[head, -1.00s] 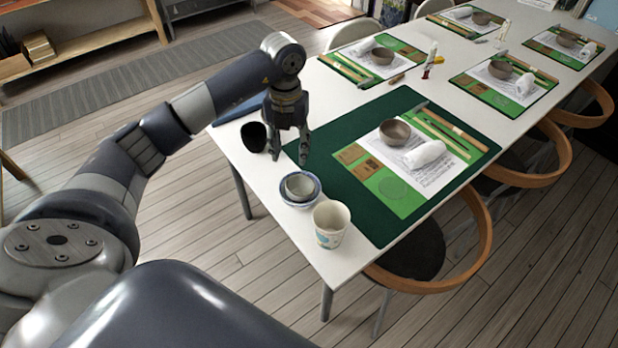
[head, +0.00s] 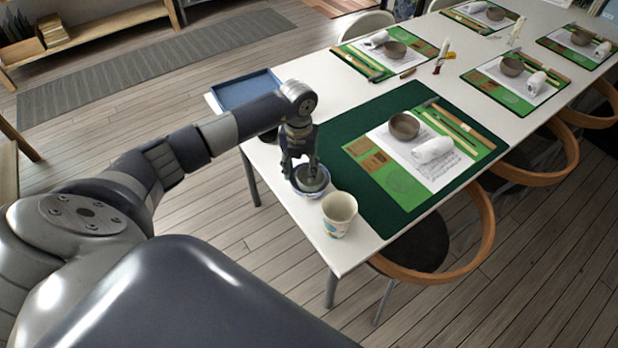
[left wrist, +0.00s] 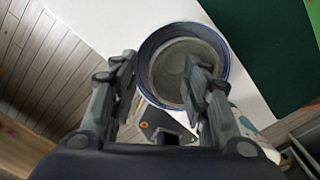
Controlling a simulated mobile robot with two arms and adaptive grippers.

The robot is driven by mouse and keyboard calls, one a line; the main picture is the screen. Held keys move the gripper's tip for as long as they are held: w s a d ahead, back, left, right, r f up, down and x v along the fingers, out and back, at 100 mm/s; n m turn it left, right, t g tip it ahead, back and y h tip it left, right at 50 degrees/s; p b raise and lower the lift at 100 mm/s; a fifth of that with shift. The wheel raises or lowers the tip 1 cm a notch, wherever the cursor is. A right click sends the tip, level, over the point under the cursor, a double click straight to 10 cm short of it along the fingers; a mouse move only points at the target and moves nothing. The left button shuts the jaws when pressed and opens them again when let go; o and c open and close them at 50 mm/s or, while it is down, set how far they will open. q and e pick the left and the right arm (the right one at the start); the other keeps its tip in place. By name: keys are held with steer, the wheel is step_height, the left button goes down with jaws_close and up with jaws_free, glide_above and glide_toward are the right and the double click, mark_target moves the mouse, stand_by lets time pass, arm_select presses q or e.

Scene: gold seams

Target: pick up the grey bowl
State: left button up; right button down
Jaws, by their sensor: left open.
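The grey bowl (head: 314,182) sits inside a blue-rimmed white dish (head: 309,195) near the table's left end. In the left wrist view the grey bowl (left wrist: 165,75) shows from above, within the dish's blue rim (left wrist: 222,50). My left gripper (head: 301,170) points down over the bowl, open and empty. In the left wrist view one finger of it (left wrist: 160,70) lies across the bowl's right part, the other left of the dish's rim. I cannot tell whether the fingertips touch the bowl. My right gripper is not in view.
A paper cup (head: 339,214) stands close to the dish, nearer the table's front edge. A dark green mat (head: 345,135) with a brown bowl (head: 403,126) and a white roll (head: 433,149) lies to the right. A blue tray (head: 240,92) lies behind my left arm.

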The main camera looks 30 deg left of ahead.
arm_select(q)
jaws_close()
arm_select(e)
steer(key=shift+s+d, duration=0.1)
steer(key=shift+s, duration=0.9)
